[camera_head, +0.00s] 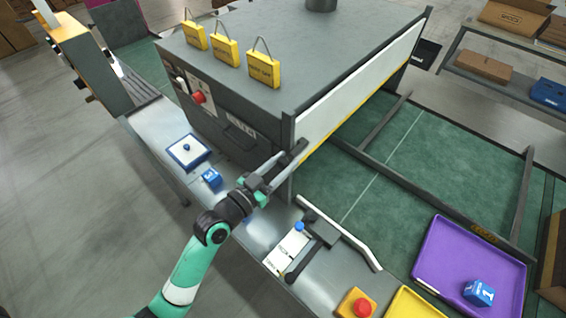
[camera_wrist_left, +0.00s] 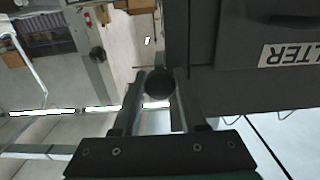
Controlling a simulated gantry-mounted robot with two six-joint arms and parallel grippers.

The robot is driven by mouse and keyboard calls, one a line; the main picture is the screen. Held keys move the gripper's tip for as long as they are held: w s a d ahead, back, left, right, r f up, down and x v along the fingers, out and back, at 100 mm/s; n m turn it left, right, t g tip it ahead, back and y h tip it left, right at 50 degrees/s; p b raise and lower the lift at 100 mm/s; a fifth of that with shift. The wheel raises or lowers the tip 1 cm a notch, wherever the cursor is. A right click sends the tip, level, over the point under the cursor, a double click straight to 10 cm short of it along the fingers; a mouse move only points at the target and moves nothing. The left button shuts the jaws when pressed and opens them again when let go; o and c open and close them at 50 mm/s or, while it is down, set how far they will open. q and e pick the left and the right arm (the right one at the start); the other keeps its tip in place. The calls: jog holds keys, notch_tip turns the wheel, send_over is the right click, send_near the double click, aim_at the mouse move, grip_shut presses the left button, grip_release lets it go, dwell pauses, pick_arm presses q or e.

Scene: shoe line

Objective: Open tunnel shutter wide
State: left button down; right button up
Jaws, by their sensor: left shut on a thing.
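The tunnel is a large dark grey box (camera_head: 222,130). Its shutter (camera_head: 360,85), a white panel with a yellow lower edge, stands across the side facing the green belt. My left gripper (camera_head: 278,168) is at the tunnel's near corner, beside the shutter's lower end. It is shut on a dark round-ended handle (camera_head: 297,152). In the left wrist view the handle's black round end (camera_wrist_left: 159,83) sits between the two fingers of my left gripper (camera_wrist_left: 158,92). How the handle joins the shutter is hidden. My right gripper is not in view.
Three yellow tags (camera_head: 225,52) stand on the tunnel top. A purple tray (camera_head: 455,262) with a blue block (camera_head: 479,293) lies at the right. A red button on a yellow base (camera_head: 357,304) and a black clamp-like fixture (camera_head: 318,237) are on the near ledge.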

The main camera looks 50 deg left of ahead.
pick_arm(q)
jog(key=shift+c, duration=2.4)
grip_release()
jog(key=s+d+b, duration=0.1)
jog(key=s, duration=1)
jog(key=shift+s, duration=0.3)
